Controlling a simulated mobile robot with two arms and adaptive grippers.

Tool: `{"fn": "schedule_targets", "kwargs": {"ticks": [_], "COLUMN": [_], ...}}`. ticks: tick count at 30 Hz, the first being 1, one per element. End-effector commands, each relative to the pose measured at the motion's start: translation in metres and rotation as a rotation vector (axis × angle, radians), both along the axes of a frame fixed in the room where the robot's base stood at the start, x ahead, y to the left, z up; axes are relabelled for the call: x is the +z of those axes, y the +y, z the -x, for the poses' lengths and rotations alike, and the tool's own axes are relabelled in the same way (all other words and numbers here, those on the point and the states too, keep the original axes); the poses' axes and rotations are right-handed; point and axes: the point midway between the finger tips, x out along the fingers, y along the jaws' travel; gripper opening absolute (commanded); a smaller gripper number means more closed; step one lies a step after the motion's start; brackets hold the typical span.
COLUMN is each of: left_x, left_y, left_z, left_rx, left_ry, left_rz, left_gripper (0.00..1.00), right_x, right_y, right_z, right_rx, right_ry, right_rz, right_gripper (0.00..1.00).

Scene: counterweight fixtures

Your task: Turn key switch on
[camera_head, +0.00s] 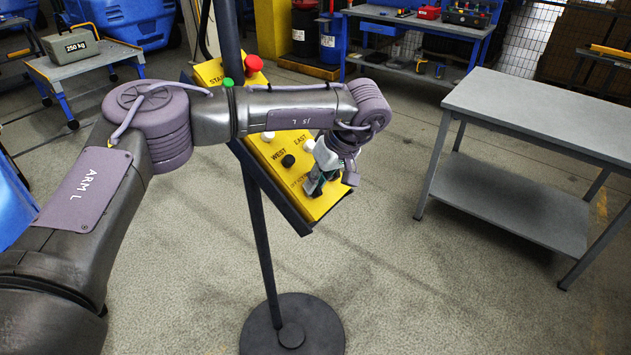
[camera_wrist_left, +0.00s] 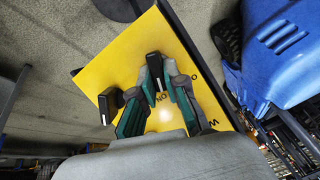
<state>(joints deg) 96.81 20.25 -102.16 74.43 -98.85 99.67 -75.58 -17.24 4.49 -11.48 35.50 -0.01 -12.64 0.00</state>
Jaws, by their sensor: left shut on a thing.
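The yellow control panel (camera_head: 318,208) hangs tilted on a dark pole stand. My left gripper (camera_head: 316,184) is at its lower end and hides much of that part. In the left wrist view, a black key switch with a pale mark (camera_wrist_left: 154,66) sits on the panel (camera_wrist_left: 108,70). My left gripper (camera_wrist_left: 158,82) is shut on it, one finger at each side. A second black switch (camera_wrist_left: 110,105) stands just left of the fingers, with a pale line on it. My right gripper is in neither view.
The panel also carries a red button (camera_head: 253,63), a green one (camera_head: 228,82) and a black button (camera_head: 288,160) near the WEST label. The round stand base (camera_head: 292,325) is on the floor. A grey table (camera_head: 545,105) stands at the right, with clear floor between.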

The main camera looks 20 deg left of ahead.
Motion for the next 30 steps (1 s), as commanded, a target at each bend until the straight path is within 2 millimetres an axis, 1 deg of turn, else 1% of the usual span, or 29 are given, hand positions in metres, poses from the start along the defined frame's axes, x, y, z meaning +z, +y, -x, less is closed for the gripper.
{"fn": "schedule_targets", "kwargs": {"ticks": [1,6,9,13,21,22,25,26,30], "left_x": [-0.0034,-0.0041,-0.0050,-0.0062,-0.0072,-0.0073,-0.0075,-0.0075,-0.0062], "left_y": [0.0001,-0.0013,-0.0014,-0.0015,-0.0016,-0.0016,-0.0015,-0.0016,-0.0014], "left_z": [0.0009,-0.0002,-0.0006,-0.0003,0.0001,0.0002,0.0003,0.0003,-0.0004], "left_rx": [-0.039,-0.191,-0.252,-0.289,-0.291,-0.291,-0.290,-0.290,-0.289], "left_ry": [0.039,0.151,0.196,0.224,0.226,0.226,0.227,0.227,0.223], "left_rz": [-0.014,-0.055,-0.072,-0.080,-0.080,-0.080,-0.079,-0.079,-0.079], "left_gripper": [0.00,0.00,0.00,0.00,0.00,0.17,0.34,0.38,0.38], "right_x": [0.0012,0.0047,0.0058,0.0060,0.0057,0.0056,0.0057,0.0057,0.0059], "right_y": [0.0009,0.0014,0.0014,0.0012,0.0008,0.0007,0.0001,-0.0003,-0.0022], "right_z": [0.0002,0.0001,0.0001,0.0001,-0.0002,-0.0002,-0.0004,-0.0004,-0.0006], "right_rx": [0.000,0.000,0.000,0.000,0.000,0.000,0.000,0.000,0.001], "right_ry": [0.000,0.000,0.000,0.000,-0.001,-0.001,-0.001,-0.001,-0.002], "right_rz": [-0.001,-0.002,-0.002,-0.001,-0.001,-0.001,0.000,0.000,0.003], "right_gripper": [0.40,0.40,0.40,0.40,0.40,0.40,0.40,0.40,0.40]}}
